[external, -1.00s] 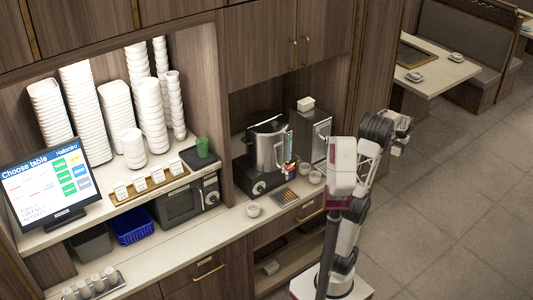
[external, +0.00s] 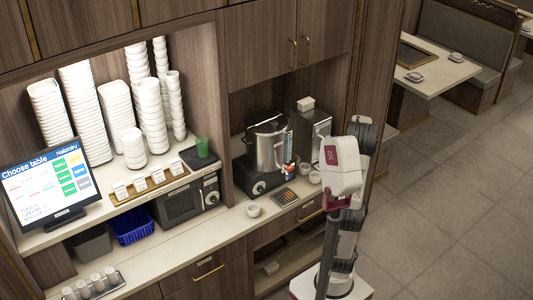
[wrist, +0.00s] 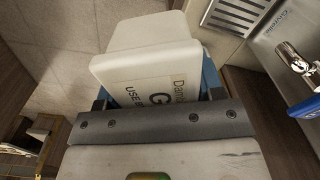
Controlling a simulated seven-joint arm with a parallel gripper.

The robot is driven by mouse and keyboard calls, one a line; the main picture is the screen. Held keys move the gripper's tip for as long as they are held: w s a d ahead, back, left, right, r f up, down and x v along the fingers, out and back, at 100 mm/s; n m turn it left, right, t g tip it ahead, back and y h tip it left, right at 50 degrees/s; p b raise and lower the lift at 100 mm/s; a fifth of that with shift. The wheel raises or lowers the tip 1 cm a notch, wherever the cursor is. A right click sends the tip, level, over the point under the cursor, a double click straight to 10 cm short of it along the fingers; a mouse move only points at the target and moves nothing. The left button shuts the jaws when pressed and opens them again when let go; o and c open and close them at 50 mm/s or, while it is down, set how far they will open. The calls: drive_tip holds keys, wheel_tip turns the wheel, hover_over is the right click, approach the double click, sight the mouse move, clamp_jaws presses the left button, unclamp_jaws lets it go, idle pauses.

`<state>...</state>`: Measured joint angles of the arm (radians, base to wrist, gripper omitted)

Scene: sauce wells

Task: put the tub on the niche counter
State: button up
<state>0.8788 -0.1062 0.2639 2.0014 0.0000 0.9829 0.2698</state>
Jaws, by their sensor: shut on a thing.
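The tub is white with black print and fills the middle of the wrist view (wrist: 145,72). My gripper (wrist: 158,108) is shut on it, with a finger at each side. In the external view the gripper and the tub are hidden behind my arm. The pale niche counter (external: 228,222) runs under the wall cabinets on the left of my arm. The tub is held clear of the counter in the wrist view, with floor behind its left part.
A steel pot (external: 266,148) on a dark burner and a steel dispenser (external: 314,138) stand at the back of the niche. Small white bowls (external: 253,210) and a drip grate (external: 285,197) lie near the front. A tap with a blue handle (wrist: 298,62) is close on the right.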

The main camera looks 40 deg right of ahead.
drive_tip(key=s+a+f+n, duration=0.1)
drive_tip(key=a+n, duration=0.1)
drive_tip(key=a, duration=1.7)
drive_tip(key=s+a+f+n, duration=0.1)
drive_tip(key=s+a, duration=0.1)
drive_tip(key=a, duration=1.8)
drive_tip(key=w+a+f+n, duration=0.2)
drive_tip(key=w+a, duration=0.3)
drive_tip(key=a, duration=0.6)
drive_tip(key=w+a+f+n, duration=0.15)
drive_tip(key=w+a, duration=0.35)
drive_tip(key=a, duration=0.6)
drive_tip(key=w+a+f+n, duration=0.2)
drive_tip(key=w+a+n, duration=0.15)
drive_tip(key=a, duration=0.65)
drive_tip(key=s+a+f+n, duration=0.1)
drive_tip(key=a+f, duration=0.1)
drive_tip(key=a, duration=0.7)
drive_tip(key=s+a+f+n, duration=0.1)
drive_tip(key=s+a+f, duration=0.1)
drive_tip(key=a, duration=0.8)
drive_tip(key=s+a+f+n, duration=0.1)
drive_tip(key=a+f, duration=0.1)
drive_tip(key=a, duration=0.8)
drive_tip(key=shift+s+a+f, duration=0.1)
drive_tip(key=shift+s+f, duration=0.15)
drive_tip(key=shift+w, duration=0.1)
